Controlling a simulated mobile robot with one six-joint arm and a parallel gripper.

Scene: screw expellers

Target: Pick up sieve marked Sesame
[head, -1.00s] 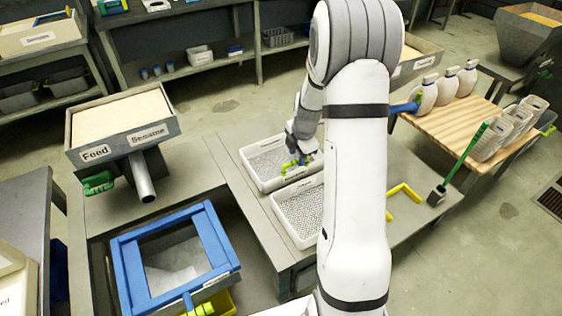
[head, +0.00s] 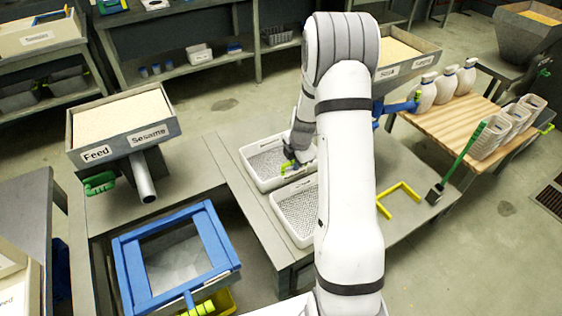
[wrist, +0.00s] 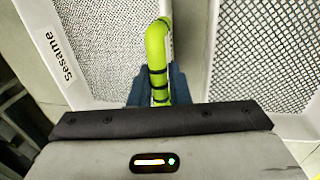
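The sieve marked Sesame is a white tray with a mesh floor; its label and mesh fill the left of the wrist view (wrist: 98,45). In the head view it appears to be the rear white tray (head: 249,168) on the grey table; the label is too small to read there. A yellow-green handle with black bands (wrist: 158,60) stands in the middle of the wrist view. My gripper (wrist: 158,92) is at this handle, with dark blue fingers close along both sides. Whether they press on it is unclear. In the head view my gripper (head: 297,160) is over the rear tray.
A second white mesh tray (head: 296,241) sits just in front, partly hidden by my arm. A yellow bracket (head: 400,192) and green-handled brush (head: 460,160) are at right. A Feed/Sesame hopper (head: 122,125) and blue-framed box (head: 128,272) stand at left.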

